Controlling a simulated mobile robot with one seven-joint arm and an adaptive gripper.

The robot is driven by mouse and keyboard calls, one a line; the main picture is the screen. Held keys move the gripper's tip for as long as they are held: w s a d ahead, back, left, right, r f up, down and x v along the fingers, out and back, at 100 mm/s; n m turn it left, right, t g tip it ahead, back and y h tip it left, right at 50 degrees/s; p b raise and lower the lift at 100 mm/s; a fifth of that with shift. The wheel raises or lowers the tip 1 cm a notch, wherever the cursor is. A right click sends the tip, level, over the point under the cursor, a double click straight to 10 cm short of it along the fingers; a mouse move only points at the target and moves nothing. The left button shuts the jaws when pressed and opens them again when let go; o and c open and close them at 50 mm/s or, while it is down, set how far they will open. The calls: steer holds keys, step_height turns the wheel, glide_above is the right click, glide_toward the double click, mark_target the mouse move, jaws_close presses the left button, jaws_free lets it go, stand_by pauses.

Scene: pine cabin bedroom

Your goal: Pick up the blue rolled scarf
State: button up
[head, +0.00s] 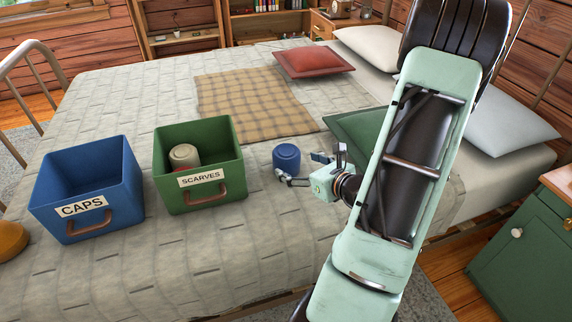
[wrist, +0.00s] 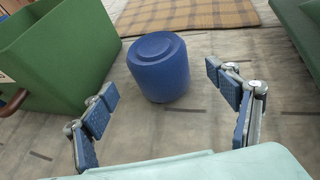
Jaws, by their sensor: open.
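The blue rolled scarf (head: 287,158) stands upright on the bed, to the right of the green scarves bin (head: 207,199). In the wrist view the blue roll (wrist: 158,68) is ahead of my gripper, between the lines of its two fingers. My gripper (head: 303,168) is open and empty, low over the bed close to the roll. Its fingers (wrist: 165,103) are spread wide in the wrist view, and the roll is beyond the fingertips. The green bin holds a cream roll (head: 185,155) and something red, mostly hidden by the front wall.
A blue caps bin (head: 75,226) stands left of the green bin. A green pillow (head: 358,135) lies right of the roll, partly behind my arm. A plaid blanket (head: 250,103) and a red pillow (head: 313,62) lie farther back. An orange object (head: 12,240) shows at the left edge.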

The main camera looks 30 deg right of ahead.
steer(key=x, duration=0.2)
steer(key=b+x, duration=0.1)
steer(key=x, duration=0.1)
steer(key=b+x, duration=0.1)
steer(key=x, duration=0.2)
steer(key=shift+s+f, duration=0.2)
steer(key=shift+f, duration=0.1)
steer(key=shift+r, duration=0.1)
steer(key=c, duration=1.3)
